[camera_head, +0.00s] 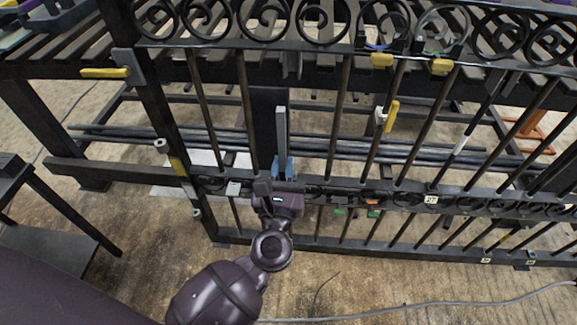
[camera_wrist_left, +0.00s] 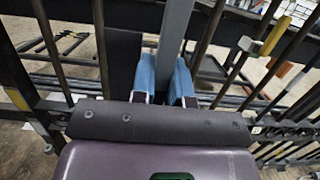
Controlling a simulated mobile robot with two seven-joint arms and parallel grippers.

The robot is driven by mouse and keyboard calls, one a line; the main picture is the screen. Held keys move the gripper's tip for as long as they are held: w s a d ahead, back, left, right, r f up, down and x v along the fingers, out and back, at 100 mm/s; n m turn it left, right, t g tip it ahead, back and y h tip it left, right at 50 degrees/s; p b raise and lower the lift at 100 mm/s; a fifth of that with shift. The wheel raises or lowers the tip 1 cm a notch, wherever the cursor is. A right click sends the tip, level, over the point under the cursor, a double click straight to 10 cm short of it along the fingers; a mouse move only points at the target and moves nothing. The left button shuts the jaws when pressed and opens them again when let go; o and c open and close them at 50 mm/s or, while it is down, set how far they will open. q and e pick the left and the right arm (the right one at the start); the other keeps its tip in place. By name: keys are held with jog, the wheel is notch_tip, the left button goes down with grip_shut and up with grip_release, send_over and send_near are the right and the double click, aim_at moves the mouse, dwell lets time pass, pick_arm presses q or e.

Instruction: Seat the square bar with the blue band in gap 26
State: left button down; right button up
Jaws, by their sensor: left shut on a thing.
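My left gripper (camera_head: 282,168) comes up from below in the head view, in front of the gate (camera_head: 210,45). Its blue fingers (camera_wrist_left: 163,82) are shut on a light grey square bar (camera_head: 281,128), which stands roughly upright above them. The bar also shows in the left wrist view (camera_wrist_left: 174,35). No blue band can be told apart on it; its lower part is hidden by the fingers. A tag reading 27 (camera_head: 431,199) sits on the gate's lower rail, right of the gripper. I cannot read a 26 tag. My right gripper is out of view.
Dark upright bars stand on both sides of the held bar. Yellow-handled clamps (camera_head: 382,60) sit on the top rail, and a yellow and white piece (camera_head: 390,116) is on one bar. Long dark rods (camera_head: 230,140) lie behind the gate. A cable (camera_head: 430,316) crosses the floor.

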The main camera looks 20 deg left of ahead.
pick_arm(q)
jog(key=shift+w+r, duration=0.15)
jog(key=shift+w, duration=0.15)
jog(key=w+a+f+b, duration=0.1)
jog(key=w+a, duration=0.3)
jog(key=w, duration=1)
jog(key=shift+w+a, duration=0.15)
jog(key=shift+w, duration=0.2)
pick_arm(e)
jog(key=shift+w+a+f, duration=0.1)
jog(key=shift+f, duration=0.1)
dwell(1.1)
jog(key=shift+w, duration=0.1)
pick_arm(q)
jog(key=shift+f+b, duration=0.35)
jog(key=shift+b, duration=0.1)
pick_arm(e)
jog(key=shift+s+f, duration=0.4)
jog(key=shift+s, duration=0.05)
pick_arm(q)
jog(key=shift+f, duration=0.25)
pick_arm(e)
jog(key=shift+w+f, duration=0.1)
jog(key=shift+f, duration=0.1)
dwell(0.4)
